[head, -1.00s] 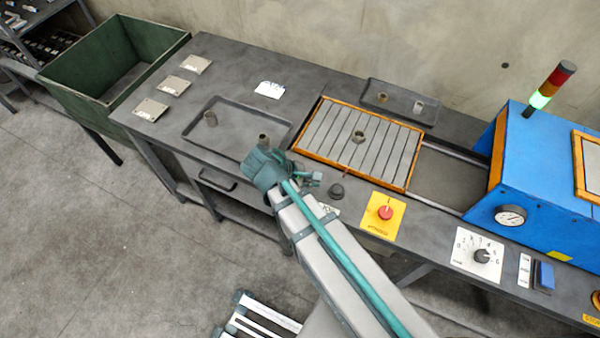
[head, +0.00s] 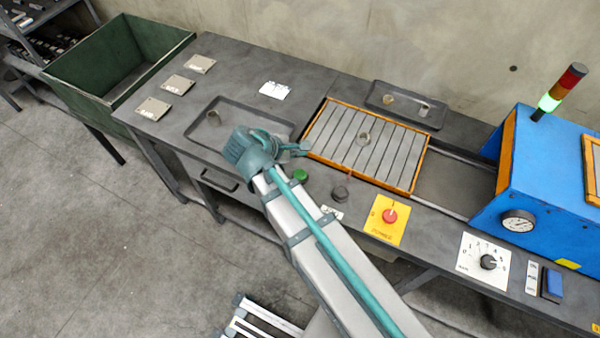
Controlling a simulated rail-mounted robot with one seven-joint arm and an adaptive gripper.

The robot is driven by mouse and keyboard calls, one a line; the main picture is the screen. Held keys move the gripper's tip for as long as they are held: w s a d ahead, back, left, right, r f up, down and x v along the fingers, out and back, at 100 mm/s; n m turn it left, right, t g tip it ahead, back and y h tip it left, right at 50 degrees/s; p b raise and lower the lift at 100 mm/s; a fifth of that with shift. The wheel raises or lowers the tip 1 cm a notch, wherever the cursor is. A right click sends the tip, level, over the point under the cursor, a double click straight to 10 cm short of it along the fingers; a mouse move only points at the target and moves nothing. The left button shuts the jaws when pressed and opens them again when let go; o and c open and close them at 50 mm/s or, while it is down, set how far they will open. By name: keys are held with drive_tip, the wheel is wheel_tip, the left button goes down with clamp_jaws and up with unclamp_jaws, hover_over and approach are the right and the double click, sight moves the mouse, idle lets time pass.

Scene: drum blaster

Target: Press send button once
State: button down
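A green button (head: 300,175) and a dark round knob or button (head: 341,193) are on the front strip of the bench, below the orange-framed slatted tray. A small white label (head: 332,212) lies near the dark one; its text is too small to read, so I cannot tell which is the send button. My gripper (head: 295,149) is beyond and slightly left of the green button, near the slatted tray's left corner. It appears above the bench and apart from the buttons. Its fingers are small and partly hidden by the wrist.
A red control on a yellow plate (head: 384,230) and a dial (head: 489,262) are to the right. A blue machine (head: 540,180) with a lit green lamp stands at the right. A dark tray (head: 200,128) is left.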

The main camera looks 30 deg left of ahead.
drive_tip(key=b, duration=0.5)
hover_over(298, 174)
wheel_tip(298, 174, down, 7)
drive_tip(key=shift+d+r, duration=0.1)
drive_tip(key=shift+r, duration=0.1)
drive_tip(key=shift+f, duration=1)
drive_tip(key=shift+f, duration=0.15)
drive_tip(key=shift+f, duration=0.3)
